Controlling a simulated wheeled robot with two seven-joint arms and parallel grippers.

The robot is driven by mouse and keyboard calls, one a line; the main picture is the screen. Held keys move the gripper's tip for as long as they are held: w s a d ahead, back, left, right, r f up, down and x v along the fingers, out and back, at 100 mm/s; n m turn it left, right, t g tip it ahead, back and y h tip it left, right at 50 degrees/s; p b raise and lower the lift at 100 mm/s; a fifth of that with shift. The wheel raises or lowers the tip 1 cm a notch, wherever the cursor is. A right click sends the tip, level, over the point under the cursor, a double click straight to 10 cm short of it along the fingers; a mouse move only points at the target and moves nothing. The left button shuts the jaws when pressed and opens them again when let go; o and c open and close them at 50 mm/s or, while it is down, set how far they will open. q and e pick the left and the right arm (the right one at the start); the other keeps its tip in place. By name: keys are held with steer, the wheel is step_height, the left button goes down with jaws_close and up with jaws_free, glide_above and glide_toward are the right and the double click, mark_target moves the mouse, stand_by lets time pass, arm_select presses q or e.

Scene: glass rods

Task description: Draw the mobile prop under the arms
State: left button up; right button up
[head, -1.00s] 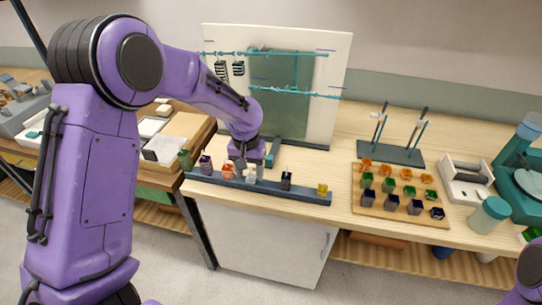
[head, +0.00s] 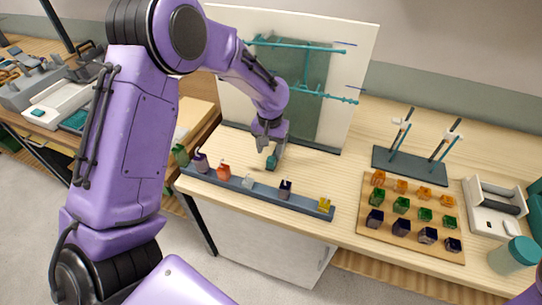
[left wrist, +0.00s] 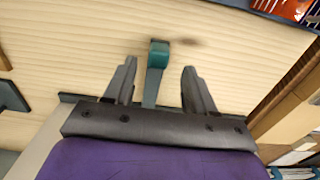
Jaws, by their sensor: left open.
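The prop (left wrist: 157,58) looks like a teal bar with a block-shaped end; in the left wrist view it lies between my left fingers, with gaps on both sides. In the head view its teal end (head: 272,161) shows just below my left gripper (head: 268,147), which is open and low over the table in front of the upright board. The gripper also shows in the left wrist view (left wrist: 160,72). The mobile's teal arms, an upper one (head: 305,46) and a lower one (head: 318,94), run across the board. Their left parts are hidden behind my arm. My right gripper is out of view.
A dark rail (head: 255,192) with several coloured glass pieces runs along the table's front edge, close to my left gripper. To the right are a wooden tray (head: 385,243) of coloured cubes, a dark stand (head: 410,166) with upright rods and a jar (head: 513,255).

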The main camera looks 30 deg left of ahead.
mark_target(270, 159)
arm_select(q)
steer(key=f, duration=0.5)
steer(key=shift+w+f+p, duration=0.3)
steer(key=shift+w+p, duration=0.05)
steer(key=shift+w, duration=0.05)
steer(key=shift+s, duration=0.2)
